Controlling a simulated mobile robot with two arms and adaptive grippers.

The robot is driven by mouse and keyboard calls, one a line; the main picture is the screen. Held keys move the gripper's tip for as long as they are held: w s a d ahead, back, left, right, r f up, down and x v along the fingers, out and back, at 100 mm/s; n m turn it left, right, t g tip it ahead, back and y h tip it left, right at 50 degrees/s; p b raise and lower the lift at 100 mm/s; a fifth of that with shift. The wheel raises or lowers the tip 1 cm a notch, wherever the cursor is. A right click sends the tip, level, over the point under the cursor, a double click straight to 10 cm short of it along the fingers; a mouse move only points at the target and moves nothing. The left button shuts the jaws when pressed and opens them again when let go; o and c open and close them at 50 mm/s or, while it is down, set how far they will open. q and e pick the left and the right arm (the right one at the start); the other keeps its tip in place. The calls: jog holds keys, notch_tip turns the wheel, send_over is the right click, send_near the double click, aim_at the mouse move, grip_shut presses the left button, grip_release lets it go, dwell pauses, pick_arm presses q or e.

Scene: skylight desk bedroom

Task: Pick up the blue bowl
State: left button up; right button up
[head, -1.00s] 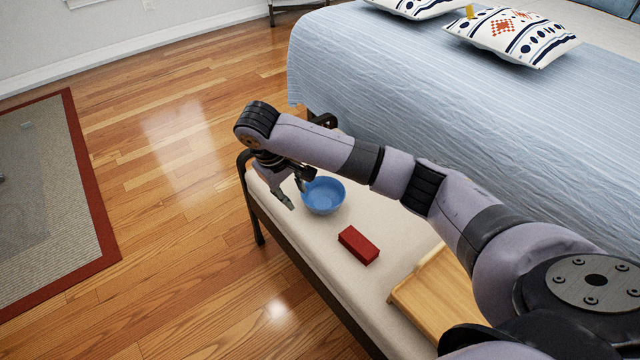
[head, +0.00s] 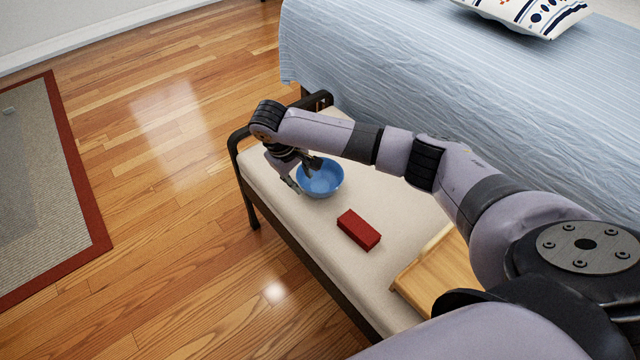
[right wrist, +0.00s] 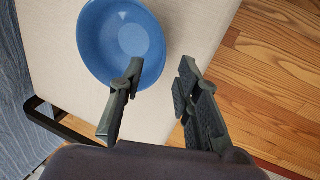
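The blue bowl (head: 322,182) sits upright on the cream bench cushion, near the bench's far end. It also shows at the top of the right wrist view (right wrist: 122,38). My right gripper (head: 300,175) is open at the bowl's left rim. In the right wrist view its fingers (right wrist: 160,76) are apart. One fingertip overlaps the bowl's rim and the other is outside the bowl. I cannot tell whether either finger touches it. My left gripper is not in view.
A red box (head: 359,230) lies on the cushion (head: 307,228) nearer to me. The bench has a dark frame end (head: 236,150). The bed (head: 430,80) runs alongside the bench. Open wooden floor lies to the left.

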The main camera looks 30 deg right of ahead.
jog(key=shift+w+d+f, duration=0.1)
jog(key=shift+d+f, duration=0.1)
jog(key=shift+f, duration=0.5)
jog(key=b+x, duration=0.2)
jog(key=x, duration=0.2)
jog(key=shift+w+a, duration=0.1)
jog(key=shift+f, duration=0.45)
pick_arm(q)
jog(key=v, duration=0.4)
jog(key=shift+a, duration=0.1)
pick_arm(e)
jog(key=shift+c, duration=0.5)
grip_shut()
